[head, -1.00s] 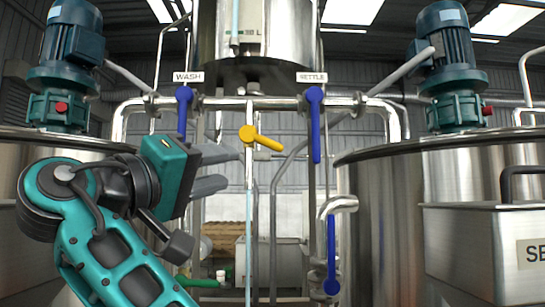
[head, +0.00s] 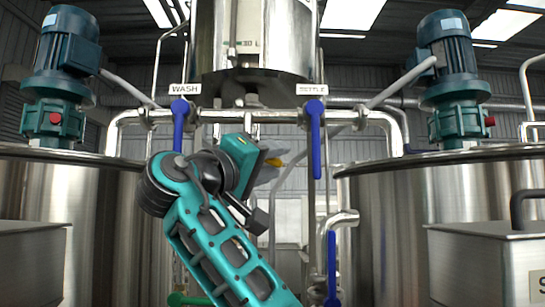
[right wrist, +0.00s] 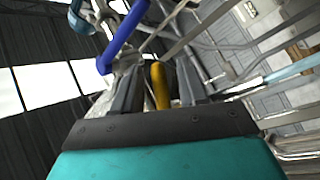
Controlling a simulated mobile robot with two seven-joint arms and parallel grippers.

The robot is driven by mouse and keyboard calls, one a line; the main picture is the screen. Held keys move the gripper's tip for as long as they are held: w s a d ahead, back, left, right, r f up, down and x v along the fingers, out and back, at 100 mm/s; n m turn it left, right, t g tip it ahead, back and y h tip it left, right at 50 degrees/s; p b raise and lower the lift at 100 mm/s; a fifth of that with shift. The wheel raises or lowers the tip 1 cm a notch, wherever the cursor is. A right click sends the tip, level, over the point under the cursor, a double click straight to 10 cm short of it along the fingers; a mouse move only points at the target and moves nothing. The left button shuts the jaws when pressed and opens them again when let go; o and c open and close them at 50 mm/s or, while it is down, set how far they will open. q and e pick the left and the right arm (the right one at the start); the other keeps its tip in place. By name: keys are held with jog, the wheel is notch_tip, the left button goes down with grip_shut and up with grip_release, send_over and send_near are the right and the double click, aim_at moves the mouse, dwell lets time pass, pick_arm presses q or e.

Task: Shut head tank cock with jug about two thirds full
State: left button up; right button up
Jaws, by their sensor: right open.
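The head tank (head: 270,45) is the shiny steel vessel at the top middle. A yellow cock lever (head: 272,162) sits below it, mostly hidden behind my right gripper (head: 277,167) in the head view. In the right wrist view the yellow lever (right wrist: 160,86) shows between the two fingers of my right gripper (right wrist: 157,82). The fingers are open on either side of it, and I cannot tell whether they touch it. The jug is not visible in these frames. My left gripper is out of view.
Blue levers hang under the WASH sign (head: 179,122) and the SETTLE sign (head: 315,128); another blue lever (head: 332,262) is lower right. Large steel tanks stand left (head: 95,215) and right (head: 400,225). A horizontal pipe (head: 275,116) runs close above my gripper.

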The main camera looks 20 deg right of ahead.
jog(key=shift+w+d, duration=0.15)
jog(key=shift+d, duration=0.05)
jog(key=shift+c, duration=0.5)
grip_shut()
jog(key=shift+d+n+t+b, duration=0.1)
jog(key=shift+n+t+b, duration=0.2)
jog(key=shift+b, duration=0.25)
jog(key=shift+d+r+n+t+h+b, duration=0.1)
jog(key=shift+r+n+t+h+b, duration=0.1)
jog(key=shift+n+t+b, duration=0.35)
jog(key=shift+r+n+t+h+b, duration=0.2)
jog(key=shift+n+t+b, duration=0.15)
jog(key=shift+n, duration=0.3)
jog(key=r+n+t, duration=0.1)
jog(key=n, duration=0.1)
jog(key=shift+r+n+t+b, duration=0.1)
jog(key=shift+n+t+b, duration=0.25)
jog(key=shift+n+t, duration=0.05)
jog(key=shift+r, duration=0.1)
